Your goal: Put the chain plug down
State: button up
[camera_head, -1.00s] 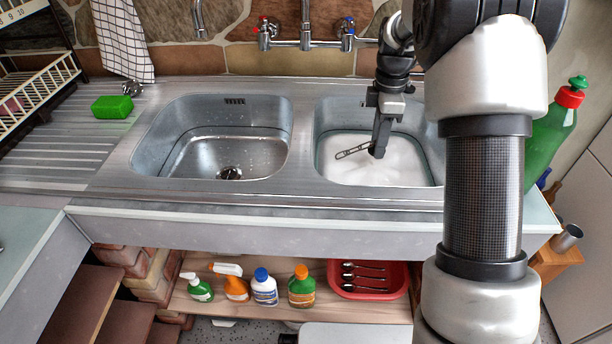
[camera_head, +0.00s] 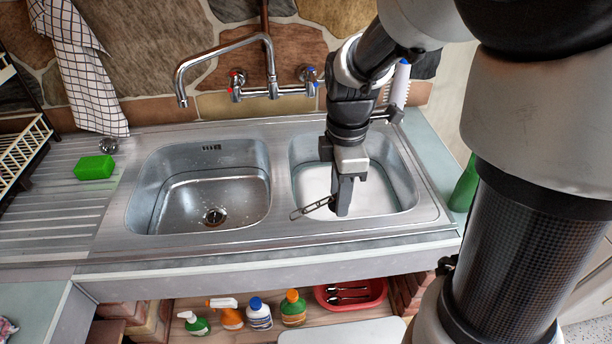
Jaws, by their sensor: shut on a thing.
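My gripper (camera_head: 341,208) points down over the front of the right basin (camera_head: 403,178) and is shut on the chain plug (camera_head: 312,208). The rest of the plug is hidden by the fingers. I cannot tell whether it touches the steel. The right basin holds whitish, sudsy water. The left basin (camera_head: 215,190) is empty, with its drain (camera_head: 213,216) uncovered.
The tap (camera_head: 268,65) arches over the back of the sink. A green sponge (camera_head: 95,167) and a small round metal piece (camera_head: 108,145) lie on the left drainboard (camera_head: 60,215). A green bottle (camera_head: 465,186) stands at the right. The front rim is clear.

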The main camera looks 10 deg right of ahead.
jog(key=shift+f+b, duration=0.35)
jog(key=shift+f, duration=2.45)
jog(key=shift+f+b, duration=0.5)
jog(key=shift+f, duration=0.1)
jog(key=o, duration=1.1)
jog(key=shift+c, duration=0.2)
jog(key=shift+r, duration=0.15)
